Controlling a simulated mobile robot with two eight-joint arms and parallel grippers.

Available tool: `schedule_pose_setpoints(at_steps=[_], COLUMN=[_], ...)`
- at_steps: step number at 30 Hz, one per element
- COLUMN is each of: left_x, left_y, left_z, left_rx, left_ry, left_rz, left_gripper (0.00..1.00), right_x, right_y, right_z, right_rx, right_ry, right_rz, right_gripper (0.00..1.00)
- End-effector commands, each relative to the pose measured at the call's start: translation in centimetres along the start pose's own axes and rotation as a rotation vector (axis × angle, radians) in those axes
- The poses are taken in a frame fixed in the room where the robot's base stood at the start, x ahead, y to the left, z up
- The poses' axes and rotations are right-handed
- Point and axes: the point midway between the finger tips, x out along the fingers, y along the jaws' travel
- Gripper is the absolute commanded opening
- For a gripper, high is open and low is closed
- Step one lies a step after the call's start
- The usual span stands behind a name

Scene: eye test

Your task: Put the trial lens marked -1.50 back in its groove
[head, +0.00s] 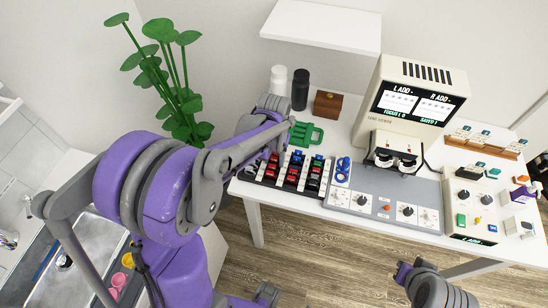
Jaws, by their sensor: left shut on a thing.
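A dark rack (283,186) of trial lenses with red, black and blue rims stands at the left end of the white table. The mark -1.50 is too small to read on any lens. My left gripper (287,124) is above the table just behind the rack. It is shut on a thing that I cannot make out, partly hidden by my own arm. A green object (306,134) shows right beside it; I cannot tell if they touch. My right gripper (403,272) is low in front of the table, apart from the rack; its fingers are unclear.
A grey panel (371,181) with dials and blue rings (343,167) lies right of the rack. A screen unit (415,100) stands behind it. A white bottle (278,79), a black bottle (300,90) and a brown box (327,104) stand at the back. A control box (472,212) is at right.

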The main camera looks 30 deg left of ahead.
Motion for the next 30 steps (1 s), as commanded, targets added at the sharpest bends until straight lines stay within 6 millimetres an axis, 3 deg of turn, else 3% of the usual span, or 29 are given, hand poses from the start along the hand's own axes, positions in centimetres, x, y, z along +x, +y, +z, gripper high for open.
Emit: schedule_pose_setpoints(at_steps=[14, 15, 20, 21, 30], left_x=[0.71, 0.71, 0.71, 0.71, 0.55], left_y=[0.01, 0.01, 0.01, 0.01, 0.0], left_z=[-0.03, -0.03, -0.02, -0.02, -0.02], left_rx=[0.0, 0.0, 0.0, 0.0, 0.0], left_ry=[0.001, 0.001, 0.001, 0.001, 0.001], left_rz=[0.0, 0.0, 0.0, 0.0, 0.0], left_gripper=[0.0, 0.47, 0.76, 0.8, 0.8], right_x=[0.5, 0.5, 0.5, 0.5, 0.48], right_y=[0.0, 0.0, 0.0, 0.0, 0.0], right_z=[0.51, 0.51, 0.51, 0.51, 0.5], right_rx=[0.0, 0.0, 0.0, 0.0, 0.0], right_ry=[-0.004, -0.004, -0.004, -0.004, -0.004], right_rz=[0.0, 0.0, 0.0, 0.0, 0.0], right_gripper=[0.0, 0.0, 0.0, 0.0, 0.0])
